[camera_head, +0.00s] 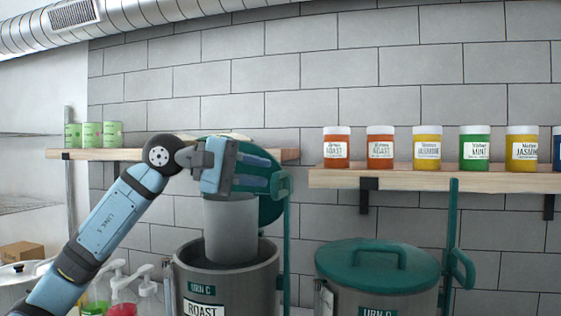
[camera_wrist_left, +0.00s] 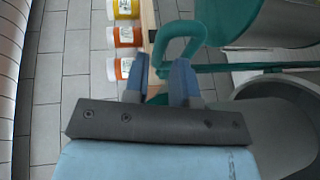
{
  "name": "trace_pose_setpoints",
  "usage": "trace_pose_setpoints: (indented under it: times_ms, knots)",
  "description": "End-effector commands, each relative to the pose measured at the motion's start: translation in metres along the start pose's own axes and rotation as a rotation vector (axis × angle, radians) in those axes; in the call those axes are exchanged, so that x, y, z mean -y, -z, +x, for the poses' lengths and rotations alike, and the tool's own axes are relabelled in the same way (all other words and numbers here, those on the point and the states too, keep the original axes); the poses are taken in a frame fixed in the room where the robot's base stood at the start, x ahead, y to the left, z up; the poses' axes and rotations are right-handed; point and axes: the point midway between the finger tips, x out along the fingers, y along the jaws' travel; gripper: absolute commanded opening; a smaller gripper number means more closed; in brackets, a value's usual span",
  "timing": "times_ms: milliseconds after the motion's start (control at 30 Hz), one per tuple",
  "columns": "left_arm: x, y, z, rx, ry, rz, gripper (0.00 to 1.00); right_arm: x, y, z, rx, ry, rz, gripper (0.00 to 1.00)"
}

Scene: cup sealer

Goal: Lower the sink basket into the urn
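The grey sink basket (camera_head: 231,230) hangs upright partly inside the mouth of the grey left urn (camera_head: 228,283), its lower part hidden by the rim. Its top is hidden behind my left gripper (camera_head: 268,172). The urn's round teal lid (camera_head: 270,205) stands raised behind the gripper. A teal loop handle (camera_wrist_left: 181,27) beside the urn's upright post (camera_head: 287,240) is at my left fingertips (camera_wrist_left: 159,70). The fingers are on either side of one leg of the loop. Whether they press on it is not clear. My right gripper is not in view.
A second urn with a closed teal lid (camera_head: 378,266) stands to the right. A wooden shelf (camera_head: 430,179) with several coloured jars is above it. A left shelf (camera_head: 110,154) holds green cans. Pump bottles (camera_head: 118,285) stand left of the open urn.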

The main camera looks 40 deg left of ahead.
Motion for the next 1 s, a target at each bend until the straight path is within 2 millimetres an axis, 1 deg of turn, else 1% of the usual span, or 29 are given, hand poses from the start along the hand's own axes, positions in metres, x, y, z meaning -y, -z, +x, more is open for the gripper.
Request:
trace_pose_setpoints:
  times_ms: [33,100,200,300,433,667,700,767,800,1000]
  knots:
    - [-0.006,0.0,0.008,0.002,0.001,0.0,0.24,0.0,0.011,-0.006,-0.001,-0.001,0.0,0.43]
    - [-0.005,0.0,0.02,0.001,0.001,0.0,0.24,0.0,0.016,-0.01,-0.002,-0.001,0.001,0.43]
    - [-0.004,0.0,0.032,0.0,-0.001,0.0,0.24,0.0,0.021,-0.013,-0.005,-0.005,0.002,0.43]
    - [-0.003,0.0,0.039,0.0,-0.002,0.001,0.24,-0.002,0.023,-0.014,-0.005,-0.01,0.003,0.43]
    - [-0.001,0.0,0.044,0.0,-0.001,0.001,0.24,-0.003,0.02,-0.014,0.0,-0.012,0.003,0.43]
    - [0.0,0.0,0.044,0.0,-0.001,0.001,0.24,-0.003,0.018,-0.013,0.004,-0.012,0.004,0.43]
    - [0.0,0.0,0.044,0.0,-0.001,0.001,0.15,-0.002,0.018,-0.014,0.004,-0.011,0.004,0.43]
    - [0.0,0.0,0.044,0.0,-0.001,0.001,0.01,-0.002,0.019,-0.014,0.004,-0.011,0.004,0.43]
    - [0.0,0.0,0.044,0.0,-0.001,0.001,0.0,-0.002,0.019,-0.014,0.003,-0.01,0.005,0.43]
    - [0.002,0.0,0.044,0.0,-0.001,0.0,0.0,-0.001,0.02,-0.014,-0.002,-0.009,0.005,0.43]
